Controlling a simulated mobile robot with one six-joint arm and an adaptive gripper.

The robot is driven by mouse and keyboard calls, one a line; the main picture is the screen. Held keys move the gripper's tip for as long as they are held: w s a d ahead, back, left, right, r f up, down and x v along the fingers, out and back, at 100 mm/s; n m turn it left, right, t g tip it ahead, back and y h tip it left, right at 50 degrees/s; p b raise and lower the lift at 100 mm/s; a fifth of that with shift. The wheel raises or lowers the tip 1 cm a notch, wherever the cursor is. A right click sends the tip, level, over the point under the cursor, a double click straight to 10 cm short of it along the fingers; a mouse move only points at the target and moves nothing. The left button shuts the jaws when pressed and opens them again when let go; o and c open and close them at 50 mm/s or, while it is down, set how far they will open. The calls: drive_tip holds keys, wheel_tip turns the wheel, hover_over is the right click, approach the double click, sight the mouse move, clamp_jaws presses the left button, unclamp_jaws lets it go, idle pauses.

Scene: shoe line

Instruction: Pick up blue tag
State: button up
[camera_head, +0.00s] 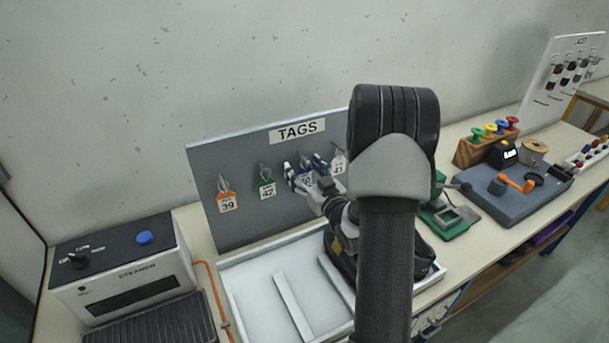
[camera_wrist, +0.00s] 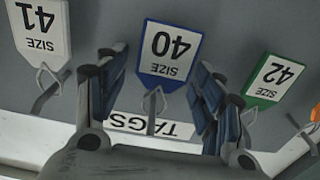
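The blue tag (camera_wrist: 170,53), marked "SIZE 40", hangs from a hook on the grey tag board. It appears upside down in the wrist view. In the head view the blue tag (camera_head: 306,177) is partly hidden by my gripper (camera_head: 304,172). My gripper (camera_wrist: 158,72) is open in the wrist view. Its two fingers stand apart, one on each side of the blue tag and its hook. Nothing is held, and I cannot tell whether a finger touches the tag.
The white tag (camera_head: 340,163) and green tag (camera_head: 267,188) hang on either side of the blue one. The orange tag (camera_head: 226,199) hangs further left. A white tray (camera_head: 262,284) lies below the board, with a steamer (camera_head: 122,270) to its left.

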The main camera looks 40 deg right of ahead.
drive_tip(key=c, duration=0.7)
drive_tip(key=shift+r, duration=0.15)
drive_tip(key=shift+r+p, duration=0.3)
drive_tip(key=shift+r, duration=0.3)
drive_tip(key=p+v, duration=0.8)
drive_tip(key=v, duration=1)
drive_tip(key=w+a+f+n+y+b, duration=0.2)
drive_tip(key=w+a+n+y, duration=0.1)
drive_tip(key=a, duration=0.6)
drive_tip(key=w+a+f+n+g+y+b, duration=0.1)
drive_tip(key=w+a+f+n+y+b, duration=0.1)
drive_tip(key=w+a+y, duration=0.3)
drive_tip(key=w+a+f+n+y+b, duration=0.2)
drive_tip(key=w+a+y, duration=0.3)
drive_tip(key=a, duration=0.8)
drive_tip(key=shift+w+a+f+n+g, duration=0.15)
drive_tip(key=shift+f+n+g, duration=0.25)
drive_tip(key=shift+n, duration=0.4)
